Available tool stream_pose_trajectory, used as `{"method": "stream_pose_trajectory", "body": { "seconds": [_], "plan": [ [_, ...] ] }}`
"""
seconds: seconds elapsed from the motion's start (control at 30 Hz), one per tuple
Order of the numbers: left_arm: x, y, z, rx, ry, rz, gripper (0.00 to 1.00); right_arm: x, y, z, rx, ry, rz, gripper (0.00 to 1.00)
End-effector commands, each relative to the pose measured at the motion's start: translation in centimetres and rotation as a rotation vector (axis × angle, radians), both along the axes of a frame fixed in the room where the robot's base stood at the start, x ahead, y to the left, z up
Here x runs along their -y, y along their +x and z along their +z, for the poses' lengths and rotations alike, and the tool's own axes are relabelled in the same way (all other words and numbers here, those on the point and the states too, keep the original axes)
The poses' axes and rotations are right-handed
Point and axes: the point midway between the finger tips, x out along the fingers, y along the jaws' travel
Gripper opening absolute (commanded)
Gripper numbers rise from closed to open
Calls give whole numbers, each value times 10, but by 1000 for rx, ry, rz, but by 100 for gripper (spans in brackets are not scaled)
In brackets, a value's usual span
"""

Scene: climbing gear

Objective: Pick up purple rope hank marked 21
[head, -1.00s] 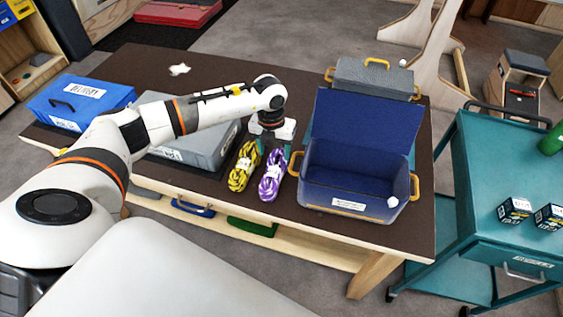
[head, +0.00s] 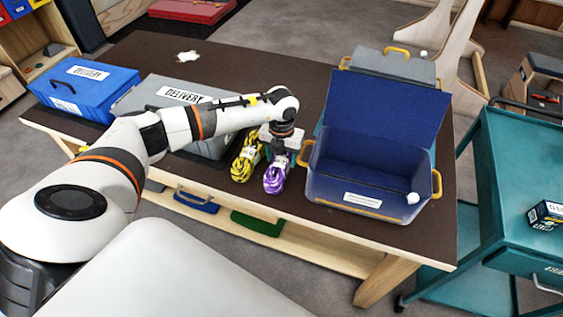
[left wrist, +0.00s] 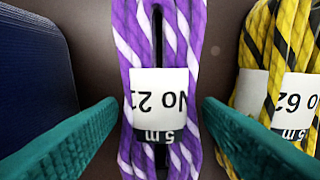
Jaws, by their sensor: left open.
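The purple and white rope hank (head: 277,174) lies on the dark table top (head: 248,62). In the left wrist view the purple hank (left wrist: 185,45) has a white label reading No 21 and 5 m, upside down. My left gripper (left wrist: 158,108) is open, its two green fingers on either side of the labelled middle of the hank. In the head view the left gripper (head: 279,150) is above the hank and hides its far end. I cannot tell whether the fingers touch it. My right gripper does not show.
A yellow and black rope hank (head: 244,163), marked No 62 in the left wrist view (left wrist: 297,90), lies close beside the purple one. An open blue case (head: 325,187) stands to the right. A grey delivery case (head: 140,97) and a blue case (head: 103,98) stand left.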

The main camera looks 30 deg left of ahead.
Motion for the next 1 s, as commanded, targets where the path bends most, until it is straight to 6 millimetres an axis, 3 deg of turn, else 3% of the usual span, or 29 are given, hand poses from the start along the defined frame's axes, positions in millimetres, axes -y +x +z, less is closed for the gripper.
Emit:
{"method": "stream_pose_trajectory", "body": {
  "seconds": [0.03,0.27,0.53,0.83,1.0],
  "plan": [
    [0,0,-9,0,0,0,60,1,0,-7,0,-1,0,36],
    [0,0,-7,1,0,0,60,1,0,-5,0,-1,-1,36],
    [0,1,-6,2,0,0,18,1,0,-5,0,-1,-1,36],
    [0,1,-3,3,0,1,18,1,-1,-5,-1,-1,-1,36],
    [0,2,11,6,0,1,18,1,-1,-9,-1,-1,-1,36]
  ]
}}
